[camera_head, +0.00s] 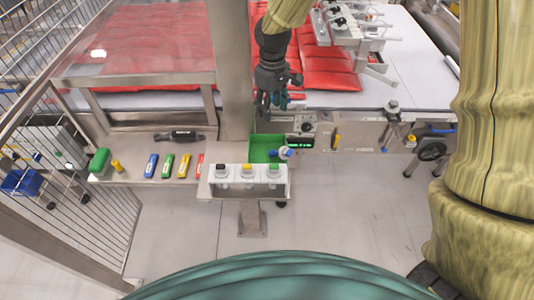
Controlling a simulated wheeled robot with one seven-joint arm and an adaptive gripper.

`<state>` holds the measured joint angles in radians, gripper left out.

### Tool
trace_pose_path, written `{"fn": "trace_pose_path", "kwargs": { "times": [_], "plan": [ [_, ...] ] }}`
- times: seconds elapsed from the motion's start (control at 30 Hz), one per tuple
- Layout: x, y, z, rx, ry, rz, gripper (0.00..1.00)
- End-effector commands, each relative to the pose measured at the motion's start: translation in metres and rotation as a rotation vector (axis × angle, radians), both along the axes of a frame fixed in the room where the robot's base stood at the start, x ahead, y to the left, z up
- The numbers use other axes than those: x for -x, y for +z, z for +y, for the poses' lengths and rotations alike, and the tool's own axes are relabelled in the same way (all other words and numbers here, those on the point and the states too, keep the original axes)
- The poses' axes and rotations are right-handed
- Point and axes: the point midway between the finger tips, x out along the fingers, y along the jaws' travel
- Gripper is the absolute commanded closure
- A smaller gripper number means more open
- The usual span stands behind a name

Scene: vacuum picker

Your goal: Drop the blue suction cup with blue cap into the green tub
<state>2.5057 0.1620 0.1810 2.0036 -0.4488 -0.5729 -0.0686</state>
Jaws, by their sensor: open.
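The suction cup with the blue cap (287,153) is small and pale blue in the head view. It shows at the right end of the green tub (262,143), just behind the white rack. I cannot tell whether it lies inside the tub or at its rim. My gripper (268,108) is dark, points down and is open, above and behind the tub. It is apart from the blue cup, and nothing shows between its fingers.
A white rack (262,192) in front of the tub holds cups with black, yellow and green caps. Coloured blocks lie on the steel shelf (135,178) at left. A steel post (233,70) stands close left of my gripper. Red bags (335,72) lie on the conveyor behind.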

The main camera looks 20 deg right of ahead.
Motion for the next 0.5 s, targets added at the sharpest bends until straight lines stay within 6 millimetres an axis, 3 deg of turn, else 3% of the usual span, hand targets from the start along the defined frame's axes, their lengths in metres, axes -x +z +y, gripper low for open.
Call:
{"fn": "trace_pose_path", "kwargs": {
  "times": [0.2,0.5],
  "plan": [
    [-0.001,0.034,0.0,0.0,-0.001,-0.002,0.51],
    [0.0,0.052,-0.001,0.001,0.0,0.0,0.51]
  ]
}}
